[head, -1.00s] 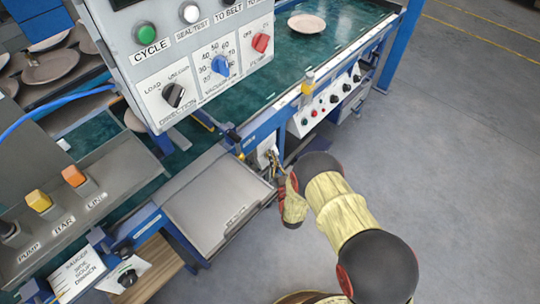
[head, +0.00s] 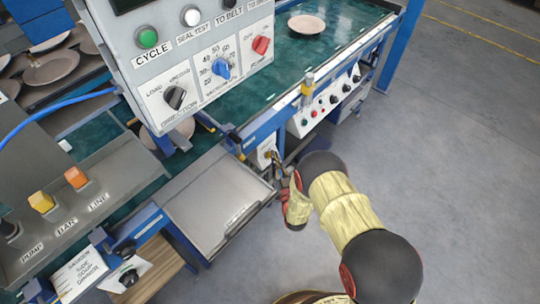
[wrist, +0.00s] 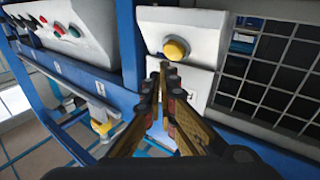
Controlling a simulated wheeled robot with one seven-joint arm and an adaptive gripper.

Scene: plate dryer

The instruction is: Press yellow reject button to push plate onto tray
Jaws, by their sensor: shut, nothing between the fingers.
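The yellow button (wrist: 175,49) sits on a white box in the wrist view. My gripper (wrist: 163,68) is shut and empty, its tips just below the button's face in the picture; I cannot tell whether they touch it. In the head view my gripper (head: 279,166) is at the machine's front edge beside a small white box, and the button cannot be made out. A grey metal tray (head: 205,208) lies left of it, empty on its visible top. A plate (head: 181,132) shows partly below the control panel, above the tray in the picture. Another plate (head: 307,25) lies on the green belt.
The hanging control panel (head: 205,60) with knobs covers part of the belt. A knob box (head: 325,108) is on the machine's front. A console (head: 60,205) with orange and yellow switches stands at left. Wire mesh (wrist: 270,75) is right of the button. Open floor lies right.

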